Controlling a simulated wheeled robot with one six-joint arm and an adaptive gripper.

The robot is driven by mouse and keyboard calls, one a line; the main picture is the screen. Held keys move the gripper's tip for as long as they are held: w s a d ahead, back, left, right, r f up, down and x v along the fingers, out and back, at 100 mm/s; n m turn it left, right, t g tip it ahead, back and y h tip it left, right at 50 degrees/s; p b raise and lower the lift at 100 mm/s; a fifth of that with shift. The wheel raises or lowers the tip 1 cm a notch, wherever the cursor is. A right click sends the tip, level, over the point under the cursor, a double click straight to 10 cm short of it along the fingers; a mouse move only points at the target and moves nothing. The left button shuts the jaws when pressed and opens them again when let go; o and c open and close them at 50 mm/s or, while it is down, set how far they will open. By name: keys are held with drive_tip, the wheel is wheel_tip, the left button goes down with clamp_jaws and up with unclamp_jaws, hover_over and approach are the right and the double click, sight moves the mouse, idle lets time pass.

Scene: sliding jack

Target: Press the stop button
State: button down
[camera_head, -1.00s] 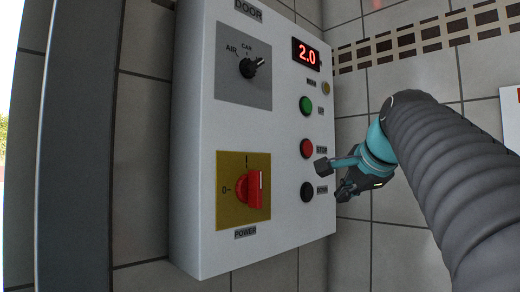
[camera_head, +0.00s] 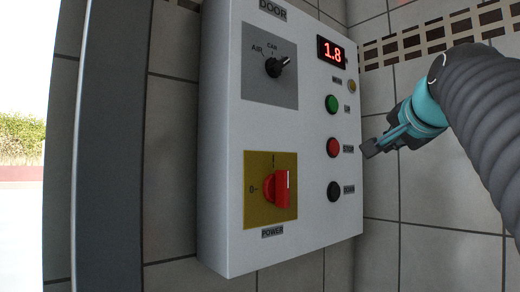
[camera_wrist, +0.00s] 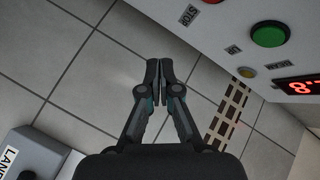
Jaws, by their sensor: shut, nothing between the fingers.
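The stop button is the red round button (camera_head: 333,147) on the right side of the white control panel (camera_head: 225,130), between a green button (camera_head: 332,104) above and a black button (camera_head: 334,191) below. A label reading STOP (camera_wrist: 189,15) shows at the top of the wrist view, with only the edge of the red button beside it. My gripper (camera_head: 368,150) is shut and empty, to the right of the red button at about its height. A gap shows between the fingertips and the button. In the wrist view the shut fingers (camera_wrist: 159,68) point at the tiled wall.
The panel also carries a red power switch (camera_head: 278,189), a door selector knob (camera_head: 274,67) and a display (camera_head: 331,52) reading 1.8. A grey box (camera_wrist: 35,155) with a partly visible label is at the wrist view's lower left. Tiled wall lies behind the panel.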

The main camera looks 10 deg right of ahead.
drive_tip(key=w+a, duration=0.4)
drive_tip(key=w, duration=0.3)
drive_tip(key=shift+w+a, duration=0.25)
drive_tip(key=shift+a, duration=0.1)
idle(1.4)
drive_tip(key=shift+w+a, duration=0.25)
drive_tip(key=shift+w, duration=0.05)
drive_tip(key=shift+w+a, duration=0.2)
drive_tip(key=shift+w, duration=0.2)
idle(0.8)
idle(0.4)
drive_tip(key=shift+s+d, duration=0.45)
drive_tip(key=shift+s, duration=0.25)
drive_tip(key=s+d, duration=0.1)
drive_tip(key=s, duration=0.2)
drive_tip(key=s+d, duration=0.1)
drive_tip(key=shift+s+d, duration=0.15)
drive_tip(key=shift+d, duration=0.15)
